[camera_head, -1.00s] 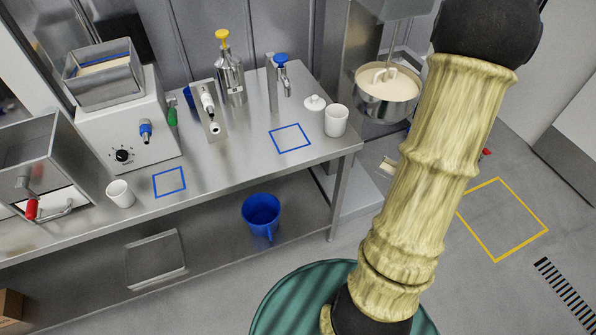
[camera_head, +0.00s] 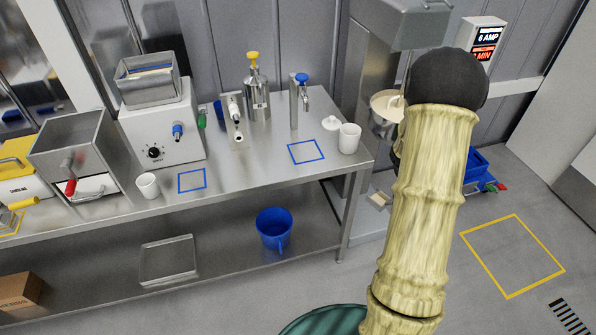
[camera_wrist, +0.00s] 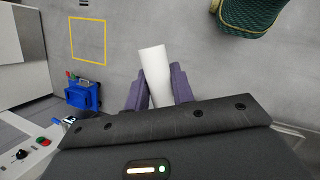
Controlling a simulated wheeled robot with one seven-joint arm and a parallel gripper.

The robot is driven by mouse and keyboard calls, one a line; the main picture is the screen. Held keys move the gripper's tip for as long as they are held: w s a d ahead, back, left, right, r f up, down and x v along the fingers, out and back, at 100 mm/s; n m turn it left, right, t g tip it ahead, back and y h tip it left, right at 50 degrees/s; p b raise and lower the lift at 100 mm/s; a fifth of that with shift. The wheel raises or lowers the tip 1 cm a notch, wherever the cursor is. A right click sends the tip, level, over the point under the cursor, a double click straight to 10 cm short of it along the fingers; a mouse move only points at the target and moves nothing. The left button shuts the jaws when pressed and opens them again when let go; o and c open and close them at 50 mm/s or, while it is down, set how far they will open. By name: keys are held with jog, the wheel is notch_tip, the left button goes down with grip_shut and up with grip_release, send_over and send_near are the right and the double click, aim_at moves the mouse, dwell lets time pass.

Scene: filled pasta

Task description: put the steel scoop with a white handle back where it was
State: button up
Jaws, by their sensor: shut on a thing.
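In the wrist view, my gripper (camera_wrist: 157,90) is shut on a white cylindrical handle (camera_wrist: 153,68), which sticks out between the two dark fingers. No steel part of the scoop shows in that view. In the head view, my patterned arm covers the right of centre, and neither my gripper nor the scoop can be seen. On the steel table (camera_head: 250,175) are two empty blue outlined squares, one in the middle (camera_head: 192,180) and one at the right (camera_head: 306,151).
A white cup (camera_head: 349,139) stands by the right square, another (camera_head: 148,186) by the left. A mixer bowl (camera_head: 384,108) is partly behind my arm. A blue bucket (camera_head: 273,229) is on the lower shelf. A yellow floor square (camera_head: 512,255) is empty; a blue cart (camera_wrist: 84,95) stands nearby.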

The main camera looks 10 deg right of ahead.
jog(key=w+a+f+m, duration=0.1)
jog(key=w+a+f, duration=0.2)
jog(key=a, duration=0.6)
jog(key=w+a+f+m+g, duration=0.1)
jog(key=w+a+f+m, duration=0.1)
jog(key=a+f, duration=0.5)
jog(key=w+a+f+m+y, duration=0.1)
jog(key=w+a+f, duration=0.3)
jog(key=a, duration=0.7)
jog(key=shift+a+f, duration=0.3)
jog(key=shift+f, duration=0.5)
